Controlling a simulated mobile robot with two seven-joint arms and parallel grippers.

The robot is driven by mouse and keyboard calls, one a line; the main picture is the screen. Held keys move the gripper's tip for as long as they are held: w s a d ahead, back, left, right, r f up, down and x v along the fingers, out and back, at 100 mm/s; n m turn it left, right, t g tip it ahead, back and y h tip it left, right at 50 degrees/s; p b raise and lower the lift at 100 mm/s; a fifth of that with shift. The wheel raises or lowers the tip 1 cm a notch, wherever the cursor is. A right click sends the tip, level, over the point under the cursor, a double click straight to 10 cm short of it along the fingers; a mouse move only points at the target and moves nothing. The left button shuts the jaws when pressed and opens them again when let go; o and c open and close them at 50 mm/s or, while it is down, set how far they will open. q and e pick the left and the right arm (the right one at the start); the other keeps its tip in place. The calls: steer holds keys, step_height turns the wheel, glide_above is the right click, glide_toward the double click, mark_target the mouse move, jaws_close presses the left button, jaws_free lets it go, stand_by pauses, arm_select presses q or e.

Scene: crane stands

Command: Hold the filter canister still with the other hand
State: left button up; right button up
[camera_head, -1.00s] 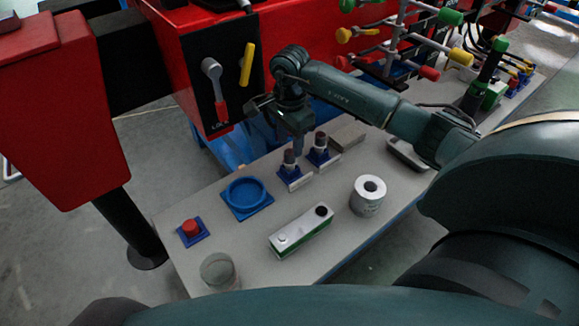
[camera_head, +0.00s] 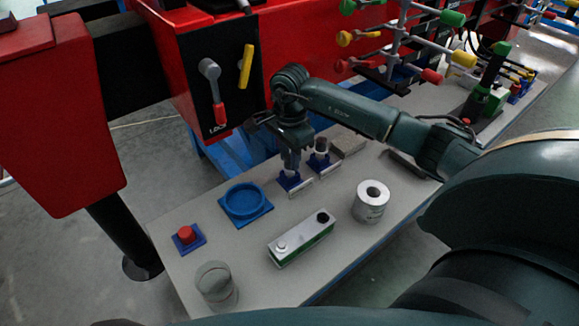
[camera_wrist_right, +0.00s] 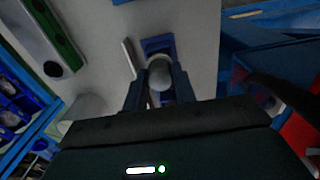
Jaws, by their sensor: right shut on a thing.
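A white cylinder with a hole in its top (camera_head: 371,203), which looks like the filter canister, stands upright on the bench, right of the middle. My right gripper (camera_head: 291,163) points down at the nearer of two small blue stands (camera_head: 289,181). Its fingers are shut on a small grey cylinder (camera_wrist_right: 160,74) at that stand, and they hide most of it in the head view. The white cylinder stands apart from this gripper, with nothing touching it. My left gripper is not in view.
The bench (camera_head: 207,243) also bears a blue round holder (camera_head: 245,203), a red button on a blue base (camera_head: 187,237), a clear cup (camera_head: 215,286) and a white-green box (camera_head: 301,238). A second small stand (camera_head: 320,161) is close to the right gripper. Red machinery rises behind.

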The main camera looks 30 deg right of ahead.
steer(key=shift+c, duration=0.7)
steer(key=shift+r+p, duration=1.9)
steer(key=shift+r, duration=1.1)
